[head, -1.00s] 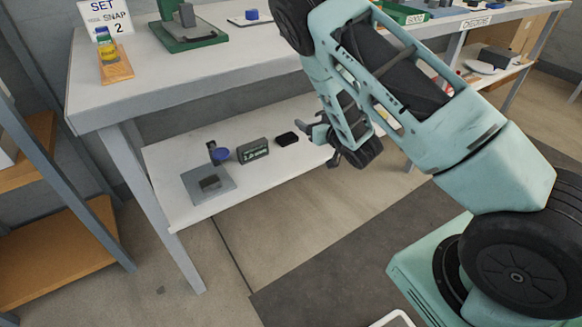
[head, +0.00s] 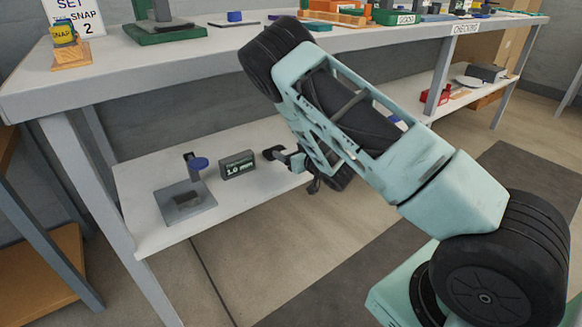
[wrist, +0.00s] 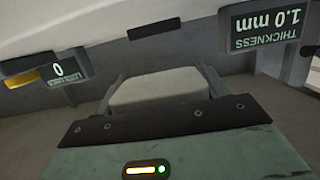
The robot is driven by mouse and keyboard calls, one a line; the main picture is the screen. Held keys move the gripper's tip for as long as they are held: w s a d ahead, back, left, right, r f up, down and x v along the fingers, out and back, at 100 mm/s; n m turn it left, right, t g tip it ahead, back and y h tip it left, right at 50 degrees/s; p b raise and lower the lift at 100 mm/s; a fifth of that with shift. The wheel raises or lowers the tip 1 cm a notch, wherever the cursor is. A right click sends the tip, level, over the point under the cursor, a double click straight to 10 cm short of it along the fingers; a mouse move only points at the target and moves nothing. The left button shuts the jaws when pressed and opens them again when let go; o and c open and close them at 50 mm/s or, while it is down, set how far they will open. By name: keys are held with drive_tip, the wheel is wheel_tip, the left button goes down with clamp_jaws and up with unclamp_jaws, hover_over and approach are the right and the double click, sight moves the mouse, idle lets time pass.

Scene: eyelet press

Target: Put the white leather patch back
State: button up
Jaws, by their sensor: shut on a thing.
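In the wrist view, a white patch (wrist: 158,88) is held between the two fingers of my gripper (wrist: 161,82). It fills most of the gap between them. In the head view, my gripper (head: 292,160) is over the right part of the white lower shelf, close to a small black block (head: 272,153). The patch cannot be made out there; the arm and fingers cover that spot. The block also shows in the wrist view (wrist: 155,29), a little ahead of the gripper and apart from it.
The upper table (head: 70,92) overhangs the shelf.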

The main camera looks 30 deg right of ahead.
drive_tip(key=shift+f+b, duration=0.75)
drive_tip(key=shift+f, duration=1.1)
drive_tip(key=shift+f, duration=0.55)
drive_tip(key=shift+f+b, duration=0.1)
drive_tip(key=shift+b, duration=0.2)
drive_tip(key=o, duration=1)
drive_tip(key=shift+d, duration=0.1)
